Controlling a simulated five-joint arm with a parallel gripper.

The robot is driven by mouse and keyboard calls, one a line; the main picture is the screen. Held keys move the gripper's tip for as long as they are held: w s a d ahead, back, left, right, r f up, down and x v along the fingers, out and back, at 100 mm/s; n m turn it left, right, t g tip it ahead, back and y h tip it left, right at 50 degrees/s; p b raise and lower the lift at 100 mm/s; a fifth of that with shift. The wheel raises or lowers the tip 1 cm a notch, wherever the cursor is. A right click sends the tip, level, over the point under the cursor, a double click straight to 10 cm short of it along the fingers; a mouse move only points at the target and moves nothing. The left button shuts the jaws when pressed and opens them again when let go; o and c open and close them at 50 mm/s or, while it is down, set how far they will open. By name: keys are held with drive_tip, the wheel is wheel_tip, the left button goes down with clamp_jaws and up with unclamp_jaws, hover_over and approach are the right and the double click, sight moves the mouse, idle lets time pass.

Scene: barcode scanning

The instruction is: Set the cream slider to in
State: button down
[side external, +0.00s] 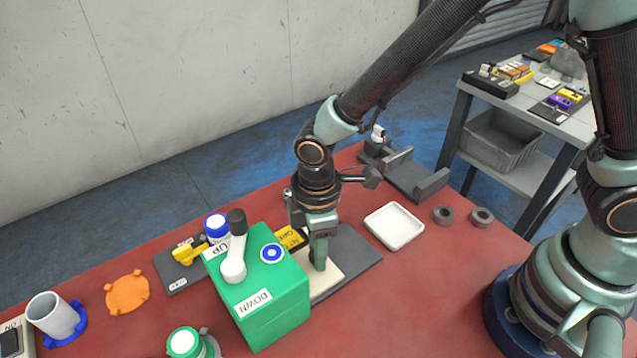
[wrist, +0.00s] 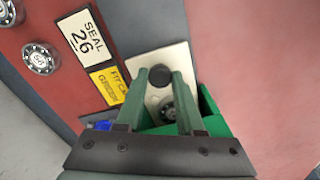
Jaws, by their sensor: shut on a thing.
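The cream slider (side external: 328,283) is a pale flat piece on a dark grey base, partly hidden behind the green box (side external: 275,308) in the side view. The wrist view shows its cream face (wrist: 157,56) with a dark round knob (wrist: 159,77) between my fingertips. My gripper (side external: 318,262) points down onto the cream piece, with its green fingers (wrist: 160,78) at either side of the dark knob. It is shut on that knob. A second grey round part (wrist: 168,111) shows lower between the fingers. I see no readable in or out mark.
A white tray (side external: 394,226) and two grey rings (side external: 444,215) lie right.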

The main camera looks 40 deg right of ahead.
drive_tip(key=shift+a, duration=1.55)
drive_tip(key=c, duration=0.5)
unclamp_jaws()
drive_tip(key=shift+d, duration=0.1)
wheel_tip(320, 180, up, 12)
drive_tip(key=shift+r, duration=0.1)
drive_tip(key=d+r+m+t, duration=0.2)
drive_tip(key=d+r+m, duration=0.1)
drive_tip(key=d, duration=0.5)
drive_tip(key=s+d+r+m+t, duration=0.1)
drive_tip(key=d+r+m, duration=0.2)
drive_tip(key=d+m, duration=0.3)
drive_tip(key=d+r+m+t, duration=0.2)
drive_tip(key=d+m, duration=0.2)
drive_tip(key=d, duration=0.7)
drive_tip(key=shift+s+d+r+t, duration=0.25)
drive_tip(key=shift+d+r+t, duration=0.05)
drive_tip(key=shift+r, duration=0.1)
